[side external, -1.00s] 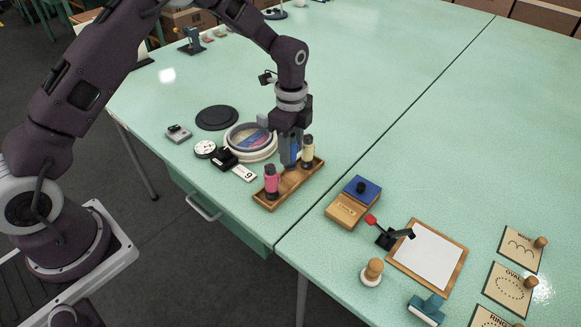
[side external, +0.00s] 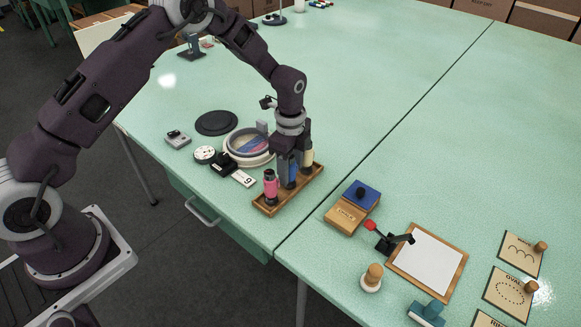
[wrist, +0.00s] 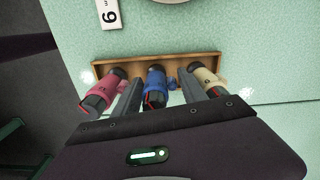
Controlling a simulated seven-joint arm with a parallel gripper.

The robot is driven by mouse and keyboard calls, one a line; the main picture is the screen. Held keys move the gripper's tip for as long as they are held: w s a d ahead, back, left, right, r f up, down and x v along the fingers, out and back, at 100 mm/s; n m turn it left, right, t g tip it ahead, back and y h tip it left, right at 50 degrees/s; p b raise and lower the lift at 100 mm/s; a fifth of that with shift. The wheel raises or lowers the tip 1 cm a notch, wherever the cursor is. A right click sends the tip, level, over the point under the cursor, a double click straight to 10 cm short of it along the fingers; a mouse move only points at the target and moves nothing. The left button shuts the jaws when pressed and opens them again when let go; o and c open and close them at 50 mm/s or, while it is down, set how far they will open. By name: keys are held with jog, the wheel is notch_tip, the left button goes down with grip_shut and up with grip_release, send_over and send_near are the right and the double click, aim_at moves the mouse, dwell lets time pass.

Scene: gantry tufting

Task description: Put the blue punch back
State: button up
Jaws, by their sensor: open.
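The blue punch (side external: 293,173) stands in the middle of the wooden tray (side external: 312,184), between the pink punch (side external: 271,184) and the cream punch (side external: 308,156). In the wrist view the blue punch (wrist: 155,80) is in line with the pink punch (wrist: 116,84) and the cream punch (wrist: 205,78). My gripper (side external: 291,161) is over the tray, open, with one finger on each side of the blue punch. In the wrist view a gap shows between the fingers of my gripper (wrist: 159,84) and the blue punch. The punch's lower end is partly hidden.
A wooden box with a blue pad (side external: 362,193) is to the right.

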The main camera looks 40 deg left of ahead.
notch_tip(320, 180, up, 12)
jog(key=shift+r, duration=0.1)
jog(key=s+a+r+n+t, duration=0.1)
jog(key=s+r+n+t, duration=0.2)
jog(key=s+r+n, duration=0.9)
jog(key=s+r+n+t, duration=0.1)
jog(key=s+r+n, duration=0.1)
jog(key=s, duration=0.8)
jog(key=s+r+n+t, duration=0.1)
jog(key=s+r+n, duration=0.1)
jog(key=s, duration=0.8)
jog(key=shift+a+r+t, duration=0.3)
jog(key=shift+r, duration=0.3)
